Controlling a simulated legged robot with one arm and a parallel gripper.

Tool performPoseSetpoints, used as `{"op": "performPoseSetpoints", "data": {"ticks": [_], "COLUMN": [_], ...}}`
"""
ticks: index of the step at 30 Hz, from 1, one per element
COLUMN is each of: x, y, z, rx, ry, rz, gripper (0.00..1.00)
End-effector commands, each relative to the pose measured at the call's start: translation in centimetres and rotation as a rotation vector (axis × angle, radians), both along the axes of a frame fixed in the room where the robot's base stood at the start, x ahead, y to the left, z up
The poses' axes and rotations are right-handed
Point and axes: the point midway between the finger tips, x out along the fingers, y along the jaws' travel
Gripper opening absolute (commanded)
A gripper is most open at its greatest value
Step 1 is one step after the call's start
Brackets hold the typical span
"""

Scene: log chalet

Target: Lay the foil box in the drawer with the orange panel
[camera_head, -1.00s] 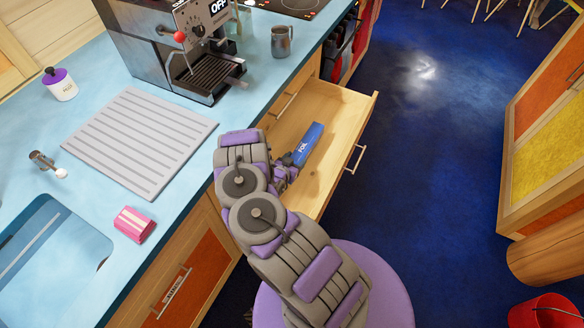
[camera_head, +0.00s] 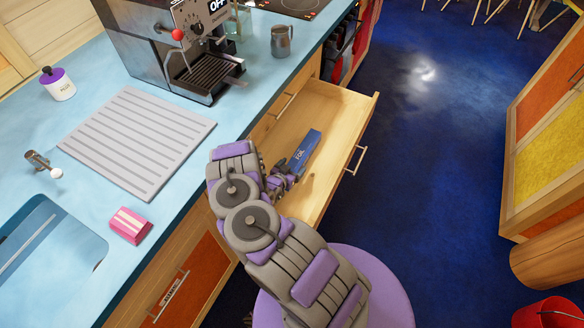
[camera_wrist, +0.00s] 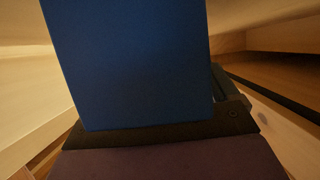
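The blue foil box (camera_head: 305,151) is inside the open wooden drawer (camera_head: 338,135) in the head view. My gripper (camera_head: 283,177) is at the near end of the box, low in the drawer. In the wrist view the box (camera_wrist: 135,60) fills the middle, right against the gripper. The fingertips are hidden behind the box and my arm, so I cannot see whether the fingers press on it. I cannot tell whether the box rests on the drawer floor. The drawer's own front panel faces away from the head camera.
The blue counter (camera_head: 180,85) borders the drawer on the left, with a coffee machine (camera_head: 175,50), a metal cup (camera_head: 281,40), a ribbed grey mat (camera_head: 138,140) and a pink packet (camera_head: 130,225). A lower front with an orange panel (camera_head: 197,284) is shut. Blue floor lies open to the right.

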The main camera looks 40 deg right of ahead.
Motion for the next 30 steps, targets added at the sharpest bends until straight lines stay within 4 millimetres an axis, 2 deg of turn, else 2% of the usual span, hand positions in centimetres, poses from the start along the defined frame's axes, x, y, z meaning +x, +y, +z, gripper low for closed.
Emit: {"op": "performPoseSetpoints", "data": {"ticks": [11, 14, 24, 30], "x": [-0.1, -0.3, -2.1, -2.5], "y": [0.3, 1.2, 5.7, 6.5], "z": [0.3, 0.7, 2.7, 3.0], "rx": [0.0, -0.001, 0.0, -0.001], "ry": [0.001, 0.0, 0.0, 0.0], "rz": [0.001, 0.002, 0.003, 0.0], "gripper": [0.88, 0.88, 0.88, 0.88]}}
